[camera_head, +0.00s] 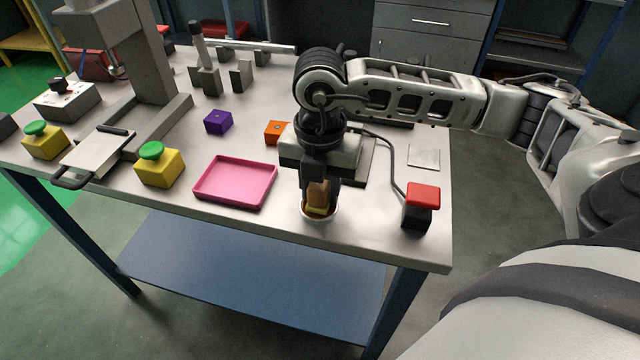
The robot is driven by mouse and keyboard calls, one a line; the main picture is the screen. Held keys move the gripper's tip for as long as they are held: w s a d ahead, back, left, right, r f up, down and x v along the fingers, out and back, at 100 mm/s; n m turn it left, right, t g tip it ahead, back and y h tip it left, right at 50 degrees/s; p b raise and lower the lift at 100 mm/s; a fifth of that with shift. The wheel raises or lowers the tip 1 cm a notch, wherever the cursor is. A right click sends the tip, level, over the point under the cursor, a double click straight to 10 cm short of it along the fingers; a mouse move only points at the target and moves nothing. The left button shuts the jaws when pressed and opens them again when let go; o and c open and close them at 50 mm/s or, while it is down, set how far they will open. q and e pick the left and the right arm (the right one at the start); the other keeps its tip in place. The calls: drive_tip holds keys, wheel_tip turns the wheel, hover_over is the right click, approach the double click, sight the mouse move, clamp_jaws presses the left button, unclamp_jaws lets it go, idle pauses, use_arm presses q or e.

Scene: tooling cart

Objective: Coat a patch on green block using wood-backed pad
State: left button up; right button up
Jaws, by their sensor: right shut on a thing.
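My right gripper (319,190) points down near the front edge of the cart top and is shut on the wood-backed pad (318,198). The pad's brown back shows between the fingers, with a yellowish part below it. Its lower end is in or just over a small white round dish (332,212); I cannot tell whether it touches the inside. I make out no plain green block; it may be hidden behind my right arm. My left gripper is not in view.
A pink tray (236,205) lies left of the dish. A purple block (217,122) and an orange block (273,132) stand behind. Yellow boxes with green buttons (158,170) are at left. A red-topped black box (418,212) and flat metal plate (424,156) are at right.

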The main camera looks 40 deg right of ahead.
drive_tip(key=shift+r+p, duration=0.9)
drive_tip(key=shift+r, duration=0.65)
drive_tip(key=shift+r+p, duration=1.3)
drive_tip(key=shift+r, duration=0.65)
